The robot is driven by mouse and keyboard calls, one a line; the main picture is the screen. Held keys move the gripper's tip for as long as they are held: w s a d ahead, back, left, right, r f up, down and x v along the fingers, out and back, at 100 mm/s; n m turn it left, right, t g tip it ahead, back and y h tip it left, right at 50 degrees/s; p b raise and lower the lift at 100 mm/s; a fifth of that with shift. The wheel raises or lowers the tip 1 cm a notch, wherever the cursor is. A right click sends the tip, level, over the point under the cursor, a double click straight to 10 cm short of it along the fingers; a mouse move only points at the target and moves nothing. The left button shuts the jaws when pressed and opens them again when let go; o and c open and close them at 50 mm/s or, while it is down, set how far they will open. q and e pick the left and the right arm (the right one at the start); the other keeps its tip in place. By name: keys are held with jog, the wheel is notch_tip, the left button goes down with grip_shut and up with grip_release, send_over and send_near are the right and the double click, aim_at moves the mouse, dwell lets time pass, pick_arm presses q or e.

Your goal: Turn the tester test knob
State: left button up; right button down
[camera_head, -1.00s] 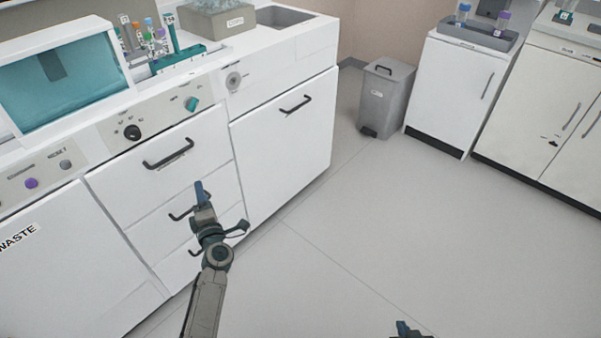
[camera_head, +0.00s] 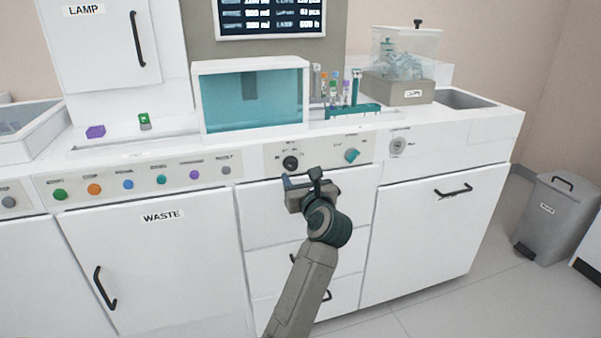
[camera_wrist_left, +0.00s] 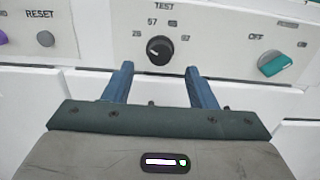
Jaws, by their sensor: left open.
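The black test knob (camera_head: 290,162) is on the white control panel (camera_head: 328,152) of the bench front. In the left wrist view the knob (camera_wrist_left: 160,49) sits under the word TEST with numbers around it, its white pointer mark toward the upper left. My left gripper (camera_head: 301,177) is open and empty, just below and in front of the knob. In the left wrist view its two blue fingers (camera_wrist_left: 159,72) point toward the panel, with the knob beyond and between the tips, not touched. My right gripper is not in view.
A teal knob (camera_head: 351,155) marked OFF sits right of the test knob. A grey reset button (camera_head: 226,170) and several coloured buttons line the panel to the left. A drawer front lies below. A tube rack (camera_head: 352,111) and teal-fronted box (camera_head: 252,99) stand on the bench.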

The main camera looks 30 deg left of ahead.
aim_at(293, 167)
pick_arm(q)
jog(key=x, duration=0.5)
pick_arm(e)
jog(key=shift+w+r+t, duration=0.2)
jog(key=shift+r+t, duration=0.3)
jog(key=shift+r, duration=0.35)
pick_arm(q)
jog(key=c, duration=1)
